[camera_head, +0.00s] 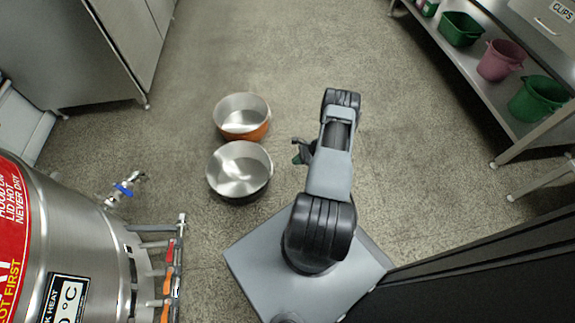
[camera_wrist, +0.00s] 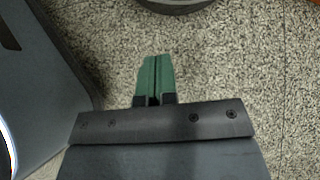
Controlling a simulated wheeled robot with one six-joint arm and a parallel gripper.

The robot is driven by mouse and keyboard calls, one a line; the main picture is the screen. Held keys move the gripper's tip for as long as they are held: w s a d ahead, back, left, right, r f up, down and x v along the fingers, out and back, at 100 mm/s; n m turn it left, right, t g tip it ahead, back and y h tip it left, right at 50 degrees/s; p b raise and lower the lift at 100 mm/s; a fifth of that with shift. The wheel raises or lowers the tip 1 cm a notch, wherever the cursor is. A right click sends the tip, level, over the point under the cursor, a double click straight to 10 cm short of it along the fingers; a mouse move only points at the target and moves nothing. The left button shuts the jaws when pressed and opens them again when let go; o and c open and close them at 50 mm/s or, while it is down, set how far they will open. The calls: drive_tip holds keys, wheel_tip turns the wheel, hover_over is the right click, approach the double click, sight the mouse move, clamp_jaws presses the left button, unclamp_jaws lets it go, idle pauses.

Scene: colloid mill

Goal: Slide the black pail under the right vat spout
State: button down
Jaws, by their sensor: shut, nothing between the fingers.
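The black pail (camera_head: 262,190) stands upright on the floor near the middle of the head view, its inside bright metal and its outside dark. A dark curved pail edge shows at the top of the wrist view (camera_wrist: 178,8). The steel vat (camera_head: 95,245) stands at the left, with a spout (camera_head: 125,188) with a blue handle on its side. The pail is to the right of this spout, apart from it. My gripper (camera_head: 299,158) is just right of the pail, seemingly apart from it. Its green fingers (camera_wrist: 156,75) are together and empty.
An orange pail (camera_head: 262,132) stands just behind the black one. Red and orange handled items (camera_head: 168,275) stick out from the vat's near side. Steel cabinets (camera_head: 70,50) stand back left. A shelf (camera_head: 490,95) with green and pink buckets stands right.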

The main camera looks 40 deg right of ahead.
drive_tip(key=w+a+f+b, duration=0.3)
drive_tip(key=w+a+f, duration=0.2)
drive_tip(key=a, duration=0.4)
drive_tip(key=shift+f+b, duration=0.35)
drive_tip(key=shift+f, duration=0.2)
